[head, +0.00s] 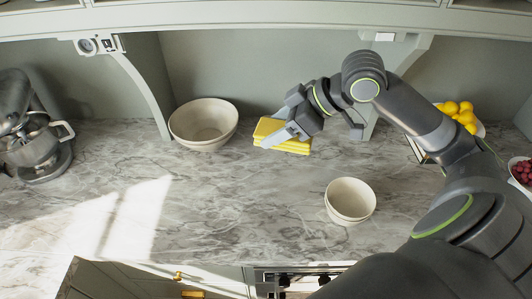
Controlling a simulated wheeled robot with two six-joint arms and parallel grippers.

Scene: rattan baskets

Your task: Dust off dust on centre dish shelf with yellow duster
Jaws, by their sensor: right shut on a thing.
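The yellow duster (292,146) looks like a folded cloth and lies at the back middle of the marble counter. My right gripper (278,137) comes in from the right and is shut on the duster, with a finger across its top. The gripper hides part of the duster, and the other finger is hard to see. Only the lower edge of the upper shelf (270,17) shows at the top of the view. I see no dust. My left gripper is not in view.
A large cream bowl (204,145) stands left of the duster. Smaller cream bowls (350,214) are stacked nearer the front. A stand mixer (35,150) is at far left. Lemons (458,113) and red berries (523,173) are at right. Curved brackets (142,88) support the shelf.

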